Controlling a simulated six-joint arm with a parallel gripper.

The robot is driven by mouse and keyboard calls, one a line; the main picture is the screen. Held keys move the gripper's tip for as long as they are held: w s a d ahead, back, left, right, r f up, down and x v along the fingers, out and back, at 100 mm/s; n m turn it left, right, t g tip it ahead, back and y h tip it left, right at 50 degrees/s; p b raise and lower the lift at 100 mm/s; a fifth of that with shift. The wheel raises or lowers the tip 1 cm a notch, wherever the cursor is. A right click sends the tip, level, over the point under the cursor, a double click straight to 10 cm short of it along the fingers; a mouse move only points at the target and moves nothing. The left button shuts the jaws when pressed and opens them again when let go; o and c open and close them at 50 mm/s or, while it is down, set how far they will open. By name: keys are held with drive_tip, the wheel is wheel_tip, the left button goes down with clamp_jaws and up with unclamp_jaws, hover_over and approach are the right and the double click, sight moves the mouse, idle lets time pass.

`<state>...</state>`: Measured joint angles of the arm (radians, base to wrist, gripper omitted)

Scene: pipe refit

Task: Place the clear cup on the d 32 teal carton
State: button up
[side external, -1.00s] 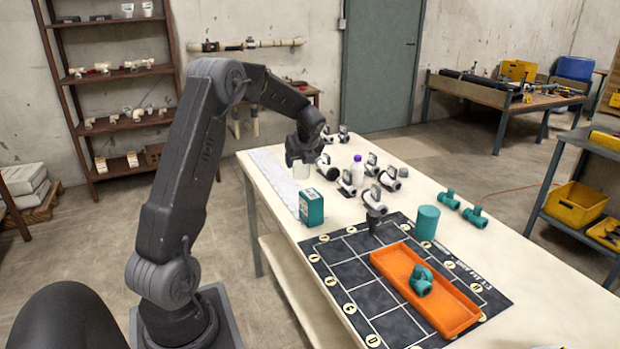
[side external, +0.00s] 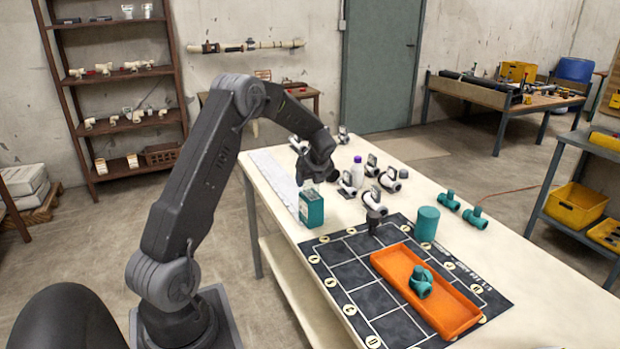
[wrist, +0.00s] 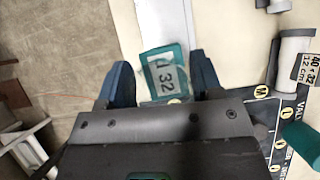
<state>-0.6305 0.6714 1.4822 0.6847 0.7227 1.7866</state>
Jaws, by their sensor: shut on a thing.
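The teal carton (side external: 311,209) stands upright near the left edge of the table. In the wrist view its top, marked "d 32" (wrist: 163,72), lies between my fingers. My gripper (side external: 309,178) is directly above the carton in the side view, pointing down. It is shut on the clear cup (side external: 306,184), which is see-through and hard to make out just above the carton top. I cannot tell whether the cup touches the carton. In the wrist view my gripper (wrist: 162,75) has its two dark fingers apart, on either side of the carton label.
Several pipe fittings and a white bottle with a purple cap (side external: 357,171) stand behind and right of the carton. A dark grid mat (side external: 352,271) carries an orange tray (side external: 453,309) with a teal fitting (side external: 420,284). A teal cylinder (side external: 427,223) stands at the mat's far edge.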

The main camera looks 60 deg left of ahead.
drive_tip(key=o, duration=0.9)
drive_tip(key=shift+r, duration=0.2)
drive_tip(key=s+d+r+n+t+h, duration=0.1)
drive_tip(key=s+d+r+n, duration=0.15)
drive_tip(key=d+r, duration=0.6)
drive_tip(key=s+d+r+n+t, duration=0.1)
drive_tip(key=d+r+n, duration=0.2)
drive_tip(key=d+r, duration=0.55)
drive_tip(key=s+d+n+t+h, duration=0.1)
drive_tip(key=s+d+n+h, duration=0.1)
drive_tip(key=s+d+n, duration=0.2)
drive_tip(key=s+d+n+t+h, duration=0.1)
drive_tip(key=s+d+n, duration=0.3)
drive_tip(key=s+d, duration=0.4)
drive_tip(key=s+d+f+n+t+h, duration=0.1)
drive_tip(key=s+d+n, duration=0.4)
drive_tip(key=d, duration=0.6)
drive_tip(key=shift+s+f+h, duration=0.1)
drive_tip(key=shift+s+h, duration=0.55)
drive_tip(key=shift+h, duration=0.15)
